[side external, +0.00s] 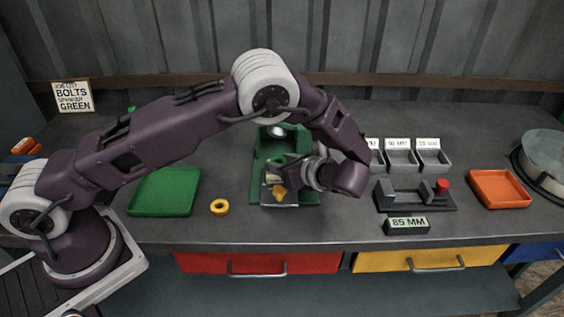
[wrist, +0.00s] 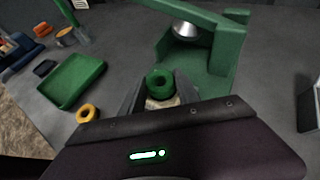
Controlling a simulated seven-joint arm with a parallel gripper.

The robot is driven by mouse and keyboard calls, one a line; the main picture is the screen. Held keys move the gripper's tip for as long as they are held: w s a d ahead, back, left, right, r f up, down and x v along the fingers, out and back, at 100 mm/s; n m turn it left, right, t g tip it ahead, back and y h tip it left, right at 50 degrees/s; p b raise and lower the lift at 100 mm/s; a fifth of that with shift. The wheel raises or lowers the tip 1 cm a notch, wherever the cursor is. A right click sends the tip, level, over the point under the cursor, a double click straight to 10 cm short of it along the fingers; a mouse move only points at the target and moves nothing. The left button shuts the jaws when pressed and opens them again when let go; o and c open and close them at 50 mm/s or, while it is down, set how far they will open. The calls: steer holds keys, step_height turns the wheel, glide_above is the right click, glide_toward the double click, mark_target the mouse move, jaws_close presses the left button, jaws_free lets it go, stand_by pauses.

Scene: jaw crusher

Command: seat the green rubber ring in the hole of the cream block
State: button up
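The green rubber ring (wrist: 160,82) shows in the wrist view between my two fingers, with its hole facing up toward the camera. A cream piece, apparently the cream block (wrist: 162,102), shows just below the ring in the picture, also between the fingers; its hole is hidden. My gripper (wrist: 158,88) has one finger close on each side of them. I cannot tell whether the fingers press on the ring, on the block or on neither. In the side view my gripper (side external: 276,178) is low in front of the green press (side external: 262,155), and the ring cannot be made out.
The press's silver ram (wrist: 185,30) is beyond my fingers. A yellow ring (side external: 219,207) lies near a green tray (side external: 165,193) on the left. On the right are grey bins (side external: 400,160), a dark fixture with a red knob (side external: 442,185) and an orange tray (side external: 498,189).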

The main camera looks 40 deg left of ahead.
steer(key=v, duration=1.2)
steer(key=s+a+r+n+g+h, duration=0.1)
steer(key=s+a+r+n+h, duration=0.35)
steer(key=r, duration=0.25)
steer(key=s+a+r+n+g+h, duration=0.1)
steer(key=s+a+r+n+h, duration=0.3)
steer(key=r, duration=0.4)
steer(key=s+r+n+t+h, duration=0.2)
steer(key=s+n+t, duration=0.3)
steer(key=s+n, duration=0.6)
steer(key=s+h, duration=0.1)
steer(key=s, duration=0.6)
steer(key=shift+s+h, duration=0.25)
steer(key=shift+h, duration=0.1)
steer(key=shift+a+r+n, duration=0.1)
steer(key=shift+n, duration=0.15)
